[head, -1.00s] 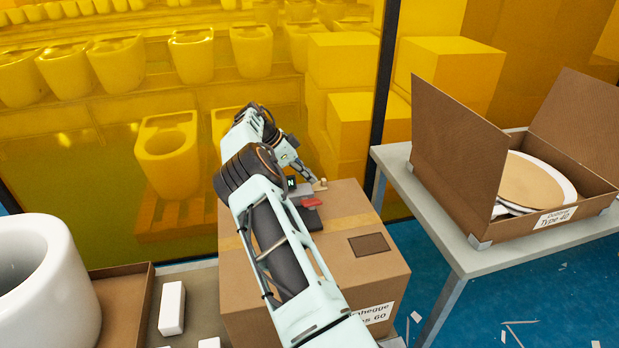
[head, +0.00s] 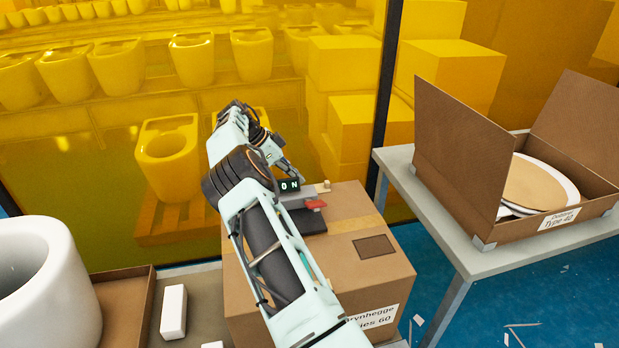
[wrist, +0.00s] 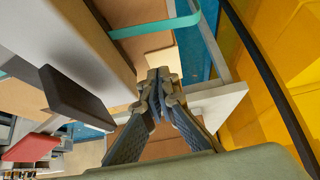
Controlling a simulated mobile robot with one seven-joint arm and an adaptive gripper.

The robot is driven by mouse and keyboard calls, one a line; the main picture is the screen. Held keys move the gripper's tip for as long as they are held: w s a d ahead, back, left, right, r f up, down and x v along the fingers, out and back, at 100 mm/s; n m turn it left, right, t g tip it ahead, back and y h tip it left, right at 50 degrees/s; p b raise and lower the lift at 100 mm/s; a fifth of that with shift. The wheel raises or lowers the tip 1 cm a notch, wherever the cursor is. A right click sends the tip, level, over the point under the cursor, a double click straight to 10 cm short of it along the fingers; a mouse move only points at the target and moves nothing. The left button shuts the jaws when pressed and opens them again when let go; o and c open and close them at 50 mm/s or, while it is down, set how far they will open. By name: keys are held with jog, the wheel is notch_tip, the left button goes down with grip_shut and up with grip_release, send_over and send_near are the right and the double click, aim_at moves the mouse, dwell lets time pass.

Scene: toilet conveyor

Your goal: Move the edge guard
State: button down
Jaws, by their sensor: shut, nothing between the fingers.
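I cannot tell for sure which piece is the edge guard. White blocks lie at lower left in the head view, one upright-looking (head: 173,311) and one (head: 212,345) cut off by the frame's bottom. Small grey corner pieces sit on the open carton's lower edge, one at its front corner (head: 484,243). My gripper (wrist: 158,78) is shut and empty in the wrist view, its fingertips together in front of a tan surface.
The open carton (head: 465,165) holds round lids on a grey table (head: 450,255) at right. A white toilet bowl (head: 50,270) stands at left, before yellow glass.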

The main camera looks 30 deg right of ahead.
jog(key=a, duration=0.2)
jog(key=w+a, duration=0.1)
jog(key=a, duration=0.3)
jog(key=shift+w+a, duration=0.35)
jog(key=shift+a, duration=0.05)
